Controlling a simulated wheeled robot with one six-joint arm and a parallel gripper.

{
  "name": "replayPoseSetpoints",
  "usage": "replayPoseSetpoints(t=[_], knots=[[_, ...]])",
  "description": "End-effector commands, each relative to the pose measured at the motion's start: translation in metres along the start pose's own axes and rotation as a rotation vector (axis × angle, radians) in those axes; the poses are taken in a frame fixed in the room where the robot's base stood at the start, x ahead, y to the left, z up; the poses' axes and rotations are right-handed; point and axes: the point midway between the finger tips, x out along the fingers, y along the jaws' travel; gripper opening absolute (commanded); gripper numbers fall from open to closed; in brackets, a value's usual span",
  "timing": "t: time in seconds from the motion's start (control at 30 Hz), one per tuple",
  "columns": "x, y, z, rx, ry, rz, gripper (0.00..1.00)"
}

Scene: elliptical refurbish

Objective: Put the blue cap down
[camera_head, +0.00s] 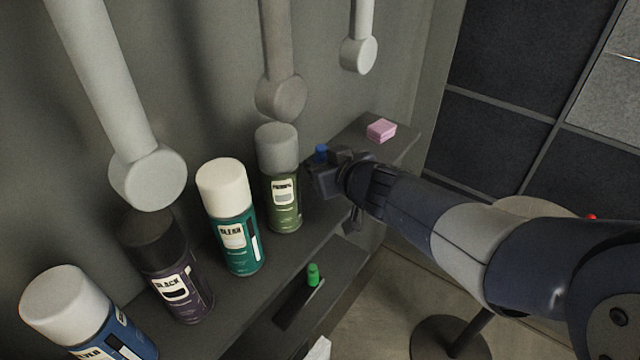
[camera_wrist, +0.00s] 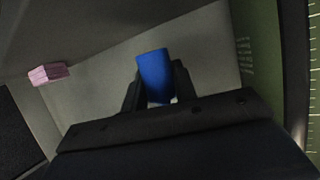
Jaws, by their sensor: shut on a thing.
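The blue cap (camera_wrist: 154,75) is held between the two fingers of my gripper (camera_wrist: 158,90) in the wrist view. In the head view the blue cap (camera_head: 321,152) shows as a small blue piece at the tip of my gripper (camera_head: 326,165). My gripper is over the upper shelf (camera_head: 352,145), just right of the green spray can (camera_head: 281,190). I cannot tell whether the cap touches the shelf.
A pink block (camera_head: 381,130) lies on the shelf's far right end. Teal (camera_head: 238,235), dark purple (camera_head: 172,275) and blue (camera_head: 95,325) spray cans stand leftward. A green item (camera_head: 313,274) is on the lower shelf. Grey pipes (camera_head: 278,60) hang above.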

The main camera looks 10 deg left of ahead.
Motion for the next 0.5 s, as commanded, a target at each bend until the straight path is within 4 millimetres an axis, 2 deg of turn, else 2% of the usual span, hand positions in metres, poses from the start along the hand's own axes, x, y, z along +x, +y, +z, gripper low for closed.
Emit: replayPoseSetpoints(t=[0.17,0.4,0.5], knots=[[0.004,0.000,0.009,0.000,-0.001,0.000,0.03],[0.015,0.000,0.037,0.000,-0.001,0.000,0.03],[0.019,-0.001,0.037,-0.001,0.000,-0.001,0.03]])
